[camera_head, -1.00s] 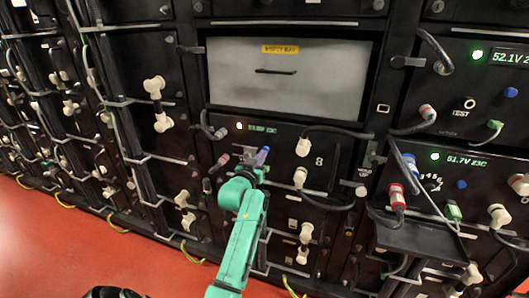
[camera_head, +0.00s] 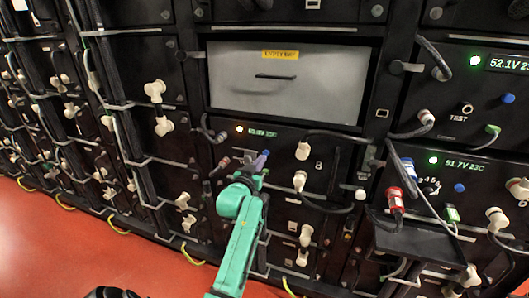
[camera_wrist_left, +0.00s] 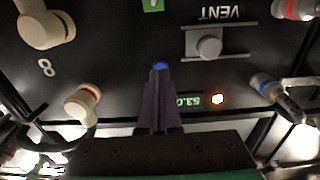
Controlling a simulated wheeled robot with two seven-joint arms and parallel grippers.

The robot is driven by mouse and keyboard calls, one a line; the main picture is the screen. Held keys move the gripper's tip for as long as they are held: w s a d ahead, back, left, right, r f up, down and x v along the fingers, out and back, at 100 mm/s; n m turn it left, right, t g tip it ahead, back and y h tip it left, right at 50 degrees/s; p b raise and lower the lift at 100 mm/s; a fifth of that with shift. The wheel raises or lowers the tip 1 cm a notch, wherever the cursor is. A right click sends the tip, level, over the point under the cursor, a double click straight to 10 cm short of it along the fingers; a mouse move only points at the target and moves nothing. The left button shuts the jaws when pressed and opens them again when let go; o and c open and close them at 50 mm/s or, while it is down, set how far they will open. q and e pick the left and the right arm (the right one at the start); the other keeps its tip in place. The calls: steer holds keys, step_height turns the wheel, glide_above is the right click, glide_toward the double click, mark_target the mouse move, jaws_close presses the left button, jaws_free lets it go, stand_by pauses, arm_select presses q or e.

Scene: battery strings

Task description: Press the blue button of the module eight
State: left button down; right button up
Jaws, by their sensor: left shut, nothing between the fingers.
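Module eight (camera_head: 285,150) is the black panel below the grey blank bay, marked with a white 8. Its blue button (camera_wrist_left: 160,65) shows in the wrist view just beyond my fingertips, partly covered by them.
Cream plugs (camera_head: 301,180), a cable (camera_head: 335,135) and a VENT fitting (camera_wrist_left: 208,45) stand out from the panel around the fingers. A lit display (camera_wrist_left: 187,101) is close by. A black shelf (camera_head: 425,242) juts out at right. Red floor (camera_head: 60,250) is clear at lower left.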

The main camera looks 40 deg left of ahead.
arm_select(q)
steer(key=p+v, duration=0.3)
steer(key=v, duration=0.2)
steer(key=shift+s+d, duration=0.1)
steer(key=shift+s, duration=0.25)
steer(key=d+f+m+g+h+p, duration=0.1)
steer(key=d+f+g+h+p, duration=0.15)
steer(key=f, duration=0.55)
steer(key=d+f+m+g+h+p, duration=0.15)
steer(key=d+f, duration=0.25)
steer(key=f, duration=0.5)
steer(key=s+d+f+g+h+p, duration=0.15)
steer(key=s+d+f+g, duration=0.35)
steer(key=s+f, duration=0.6)
steer(key=s+d+f+m+g+p, duration=0.1)
steer(key=s+f, duration=0.4)
steer(key=s, duration=0.5)
steer(key=s+d+f+m+g+p, duration=0.1)
steer(key=s+f, duration=0.4)
steer(key=s, duration=0.5)
steer(key=s+d+f+m+g+p, duration=0.1)
steer(key=s+f+g, duration=0.4)
steer(key=s, duration=0.5)
steer(key=shift+s+d+f+m+p, duration=0.25)
steer(key=shift+d+m+p, duration=0.1)
steer(key=shift+d+p, duration=0.6)
